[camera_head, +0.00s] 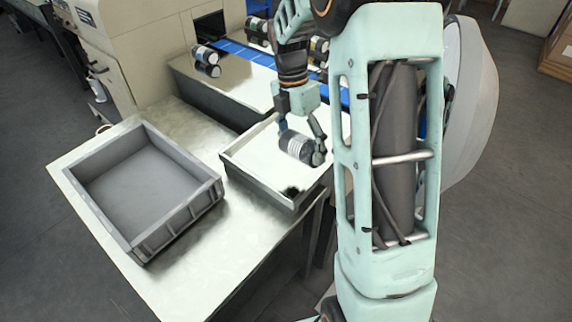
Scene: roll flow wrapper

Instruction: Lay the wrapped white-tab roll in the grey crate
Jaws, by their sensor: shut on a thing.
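My gripper (301,143) is over the shallow metal tray (257,187) and shut on a dark roll (292,145) with a pale end. The roll lies between the fingers, roughly level; whether it touches the tray floor I cannot tell. Any white tab on it is too small to make out. The grey crate (207,197) stands empty on the metal table to the left of the tray. My arm hides the right part of the tray.
The metal table (185,275) has bare room in front of the crate. A machine (150,50) with a blue conveyor (235,50) stands behind. Several other rolls lie around the conveyor, one (206,56) at its left. A dark patch marks the tray's front corner.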

